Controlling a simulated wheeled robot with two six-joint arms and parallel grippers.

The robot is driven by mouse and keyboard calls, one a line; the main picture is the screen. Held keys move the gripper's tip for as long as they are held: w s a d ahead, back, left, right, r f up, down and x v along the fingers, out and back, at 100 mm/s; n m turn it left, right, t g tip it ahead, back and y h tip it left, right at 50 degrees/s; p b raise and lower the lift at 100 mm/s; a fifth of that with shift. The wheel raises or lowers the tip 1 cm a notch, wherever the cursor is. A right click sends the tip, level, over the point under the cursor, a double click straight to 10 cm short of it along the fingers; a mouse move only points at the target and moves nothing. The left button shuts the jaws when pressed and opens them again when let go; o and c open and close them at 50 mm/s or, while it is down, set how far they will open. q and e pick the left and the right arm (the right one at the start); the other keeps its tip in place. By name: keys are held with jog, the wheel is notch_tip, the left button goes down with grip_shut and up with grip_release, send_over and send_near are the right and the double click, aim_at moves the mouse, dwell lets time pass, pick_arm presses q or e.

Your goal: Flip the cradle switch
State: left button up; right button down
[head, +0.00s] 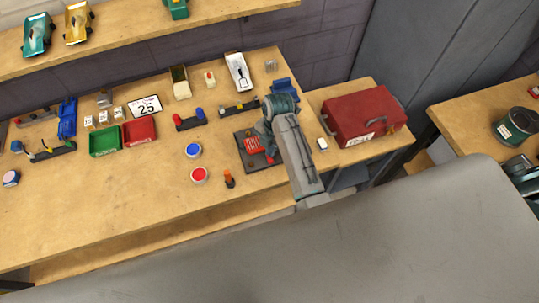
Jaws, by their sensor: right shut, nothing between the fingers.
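My right arm reaches in over the right part of the wooden bench. Its gripper (270,153) points down at a dark square base (244,152) with a red ribbed part (253,145) on it. The gripper is shut and empty, close to the red part; I cannot tell whether they touch. My arm hides the right side of this base. I cannot make out for certain which part is the cradle switch, or its position. Dark cradle-like stands (190,121) with coloured ends lie farther back on the bench. My left gripper is not in view.
Blue (193,150) and red (199,175) round buttons and an orange-topped peg (229,180) stand left of the base. Green (104,142) and red (139,132) trays sit farther left. A red toolbox (364,116) is at right. The bench's front left is clear.

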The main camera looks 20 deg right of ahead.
jog(key=shift+r, duration=1.85)
